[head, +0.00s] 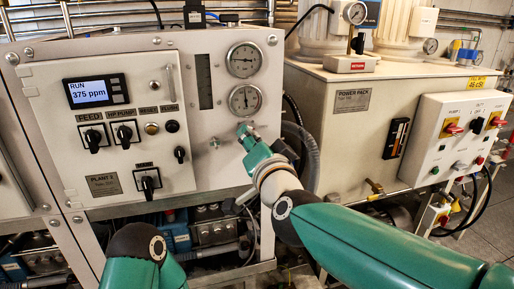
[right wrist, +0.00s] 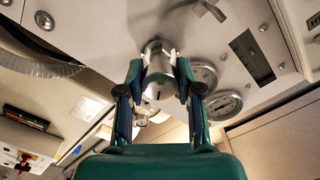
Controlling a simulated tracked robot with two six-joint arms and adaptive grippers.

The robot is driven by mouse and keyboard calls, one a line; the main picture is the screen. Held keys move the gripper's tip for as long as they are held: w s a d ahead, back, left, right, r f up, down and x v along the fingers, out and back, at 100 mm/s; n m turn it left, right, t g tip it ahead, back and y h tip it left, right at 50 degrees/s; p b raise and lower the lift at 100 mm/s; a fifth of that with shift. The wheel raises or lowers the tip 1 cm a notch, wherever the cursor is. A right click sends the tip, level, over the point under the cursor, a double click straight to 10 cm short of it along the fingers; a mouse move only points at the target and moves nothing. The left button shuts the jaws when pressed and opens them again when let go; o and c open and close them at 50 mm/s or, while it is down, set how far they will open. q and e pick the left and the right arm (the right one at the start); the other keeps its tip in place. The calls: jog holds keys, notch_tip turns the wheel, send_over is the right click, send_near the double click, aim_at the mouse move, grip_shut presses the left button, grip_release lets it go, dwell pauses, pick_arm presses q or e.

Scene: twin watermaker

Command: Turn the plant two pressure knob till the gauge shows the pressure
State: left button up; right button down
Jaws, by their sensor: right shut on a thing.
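The white plant panel (head: 212,178) faces me, with a display (head: 96,91) reading RUN 375 ppm. Its plate reads PLANT, but I cannot read the number surely. Two round gauges, an upper one (head: 244,60) and a lower one (head: 244,99), sit at its upper right; their readings are too small to tell. My right gripper (head: 244,130) is at the panel just below the lower gauge. In the right wrist view my right gripper (right wrist: 160,82) is shut on a silver knob (right wrist: 157,58), one finger on each side. The gripper hides the knob in the head view. My left gripper is out of view.
Black selector switches (head: 124,134) and a small valve handle (head: 215,143) are left of my right gripper. A grey hose (head: 304,155) runs close on its right. The power pack tank (head: 352,125) and a switch box (head: 463,140) stand farther right.

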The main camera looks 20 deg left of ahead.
jog(key=shift+w+d+r, duration=0.15)
jog(key=shift+r, duration=0.1)
jog(key=c, duration=1.2)
grip_release()
jog(key=o, duration=0.5)
jog(key=shift+w+f, duration=0.15)
jog(key=shift+c, duration=0.2)
jog(key=shift+s+f, duration=0.1)
jog(key=shift+s, duration=0.1)
jog(key=v, duration=1.1)
jog(key=shift+s+d, duration=0.2)
jog(key=shift+s, duration=0.15)
